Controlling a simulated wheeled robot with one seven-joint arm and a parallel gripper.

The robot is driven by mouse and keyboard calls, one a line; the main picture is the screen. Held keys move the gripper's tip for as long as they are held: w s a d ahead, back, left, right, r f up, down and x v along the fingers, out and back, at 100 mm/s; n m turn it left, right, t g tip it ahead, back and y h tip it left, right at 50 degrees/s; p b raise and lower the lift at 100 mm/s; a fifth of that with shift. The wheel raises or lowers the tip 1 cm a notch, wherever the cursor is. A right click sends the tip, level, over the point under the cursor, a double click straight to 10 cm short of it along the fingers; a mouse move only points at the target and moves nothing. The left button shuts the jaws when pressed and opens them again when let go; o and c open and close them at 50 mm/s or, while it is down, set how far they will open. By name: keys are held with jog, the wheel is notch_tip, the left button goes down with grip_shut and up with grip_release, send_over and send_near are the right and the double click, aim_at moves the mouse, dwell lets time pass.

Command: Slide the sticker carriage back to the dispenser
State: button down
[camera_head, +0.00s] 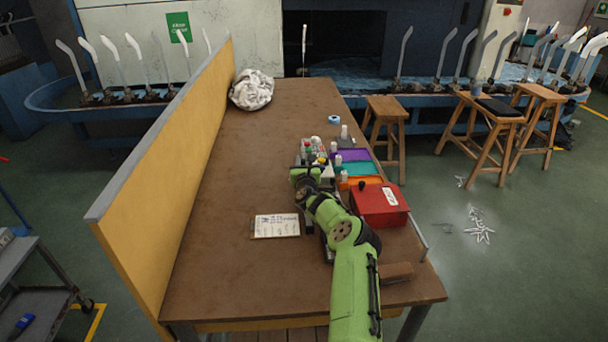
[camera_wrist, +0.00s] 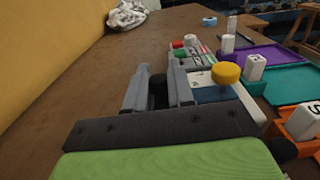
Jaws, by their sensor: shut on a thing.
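My gripper (camera_wrist: 158,76) is low over the wooden table, its two grey fingers closed on a dark upright knob (camera_wrist: 157,94). The knob looks like the handle of the sticker carriage; the carriage's body is hidden by my fingers and wrist. Just right of the fingers is a pale block with a blue panel and a yellow round knob (camera_wrist: 226,73). Beyond it is a pale unit with red and green caps (camera_wrist: 184,44), perhaps the dispenser; I cannot tell for certain. In the head view, my green arm covers most of the gripper and the held part.
Purple (camera_head: 351,155), teal (camera_head: 357,168) and orange trays with white bottles stand at right, near a red box (camera_head: 379,204). A notepad (camera_head: 275,226) lies left of my arm. A yellow partition (camera_head: 170,165) edges the table. Table left of the arm is mostly clear.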

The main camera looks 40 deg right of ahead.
jog(key=shift+w+d+r, duration=0.1)
jog(key=shift+w+r, duration=0.05)
jog(key=shift+r, duration=0.2)
jog(key=c, duration=1.3)
grip_release()
jog(key=shift+o, duration=1.3)
jog(key=shift+w+d+f, duration=0.15)
jog(key=shift+f, duration=0.1)
jog(key=shift+s+a, duration=0.2)
jog(key=shift+s, duration=0.1)
jog(key=p+v, duration=0.1)
jog(key=v, duration=1.4)
jog(key=shift+p, duration=0.35)
